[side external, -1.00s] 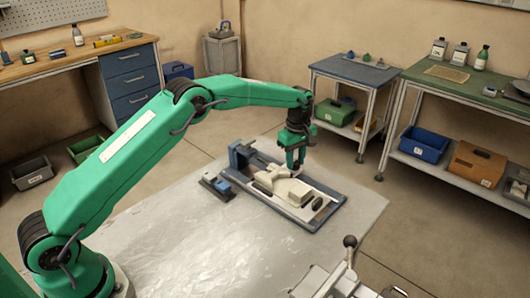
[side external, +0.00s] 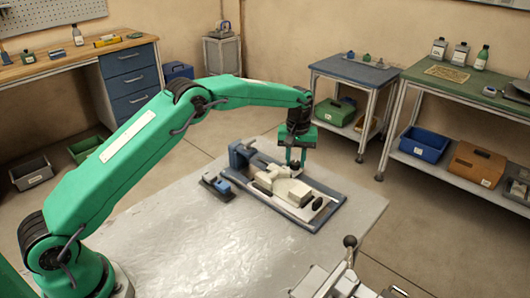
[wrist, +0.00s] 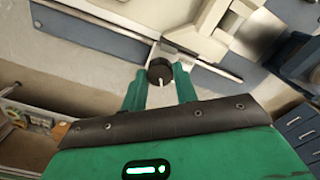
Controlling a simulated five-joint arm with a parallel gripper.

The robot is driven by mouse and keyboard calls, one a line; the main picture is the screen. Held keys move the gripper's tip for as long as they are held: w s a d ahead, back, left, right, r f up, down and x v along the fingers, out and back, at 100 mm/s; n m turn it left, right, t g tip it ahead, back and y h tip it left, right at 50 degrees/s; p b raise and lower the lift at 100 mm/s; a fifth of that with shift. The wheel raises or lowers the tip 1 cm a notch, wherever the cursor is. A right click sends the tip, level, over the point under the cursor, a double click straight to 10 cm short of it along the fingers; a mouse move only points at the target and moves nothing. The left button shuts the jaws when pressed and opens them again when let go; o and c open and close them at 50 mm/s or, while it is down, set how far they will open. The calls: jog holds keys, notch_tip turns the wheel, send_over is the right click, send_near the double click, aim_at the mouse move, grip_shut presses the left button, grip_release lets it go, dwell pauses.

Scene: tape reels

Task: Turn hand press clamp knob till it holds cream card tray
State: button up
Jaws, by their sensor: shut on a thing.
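The hand press (side external: 333,213) is a blue frame lying on the pale table. The cream card tray (side external: 288,191) sits in it, with a cream block on top; its pale edge also shows at the top of the wrist view (wrist: 207,18). The clamp knob (wrist: 160,71) is dark and round with a white mark, near the press's edge in the wrist view. My gripper (wrist: 158,78) has its green fingers on either side of the knob, shut on it. In the side view my gripper (side external: 296,163) points down at the press's far side and the knob is hidden.
A small dark blue-grey fixture (side external: 216,187) lies left of the press. A metal device with a ball-topped lever (side external: 350,242) stands at the front right. The table's (side external: 200,245) front left is bare. Side benches stand well back.

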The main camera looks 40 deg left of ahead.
aim_at(296, 162)
jog(key=m, duration=0.7)
jog(key=shift+r, duration=0.1)
jog(key=m, duration=0.6)
jog(key=shift+m, duration=0.3)
jog(key=o, duration=0.7)
notch_tip(296, 162, up, 7)
jog(key=shift+f, duration=0.1)
jog(key=shift+r, duration=0.5)
